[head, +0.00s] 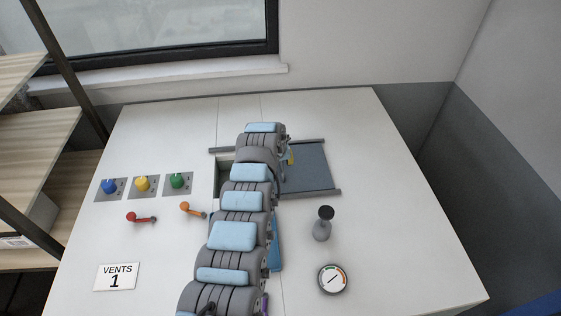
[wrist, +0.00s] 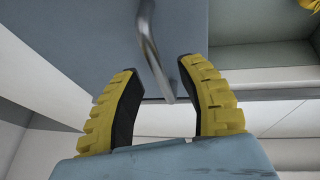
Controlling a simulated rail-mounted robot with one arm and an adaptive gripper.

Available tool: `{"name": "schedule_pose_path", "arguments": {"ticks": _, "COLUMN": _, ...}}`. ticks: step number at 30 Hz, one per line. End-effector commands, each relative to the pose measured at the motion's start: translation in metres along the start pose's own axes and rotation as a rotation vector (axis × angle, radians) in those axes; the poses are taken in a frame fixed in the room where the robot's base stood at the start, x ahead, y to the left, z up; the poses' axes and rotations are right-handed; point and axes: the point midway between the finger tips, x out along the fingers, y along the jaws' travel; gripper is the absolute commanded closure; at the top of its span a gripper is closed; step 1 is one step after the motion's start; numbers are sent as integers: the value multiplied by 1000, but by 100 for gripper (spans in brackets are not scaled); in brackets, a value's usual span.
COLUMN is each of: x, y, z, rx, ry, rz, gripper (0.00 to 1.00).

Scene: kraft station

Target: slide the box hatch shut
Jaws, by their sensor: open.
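The box hatch is a flat blue-grey panel (head: 308,168) lying between two grey rails, right of the box opening (head: 224,176). The opening shows as a gap left of my arm; much of it is hidden behind the arm. In the wrist view the hatch panel (wrist: 80,40) fills the upper left, with a bent metal handle (wrist: 149,45) on it. My gripper (wrist: 158,72) is open, one yellow-and-black finger on each side of the handle. I cannot tell whether either finger touches it. In the head view only a bit of yellow finger shows beside the arm's end.
Blue, yellow and green knobs (head: 144,184) and red (head: 141,218) and orange (head: 193,209) levers are left of the arm. A dark-topped plunger (head: 322,225) and a round gauge (head: 333,279) stand at the right front. The table right of the hatch is clear.

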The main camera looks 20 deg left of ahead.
Motion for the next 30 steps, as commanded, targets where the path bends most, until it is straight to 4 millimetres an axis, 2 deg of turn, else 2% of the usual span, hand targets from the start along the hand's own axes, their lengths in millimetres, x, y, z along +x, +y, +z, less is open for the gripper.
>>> {"name": "schedule_pose_path", "arguments": {"ticks": 7, "x": 0, "y": 0, "z": 0, "rx": 0, "ry": 0, "rz": 0, "gripper": 63}}
{"name": "schedule_pose_path", "arguments": {"ticks": 11, "x": 0, "y": 0, "z": 0, "rx": 0, "ry": 0, "rz": 0, "gripper": 100}}
{"name": "schedule_pose_path", "arguments": {"ticks": 24, "x": 1, "y": -1, "z": 1, "rx": 0, "ry": -1, "rz": -1, "gripper": 100}}
{"name": "schedule_pose_path", "arguments": {"ticks": 30, "x": 1, "y": 5, "z": 4, "rx": 13, "ry": -5, "rz": 6, "gripper": 100}}
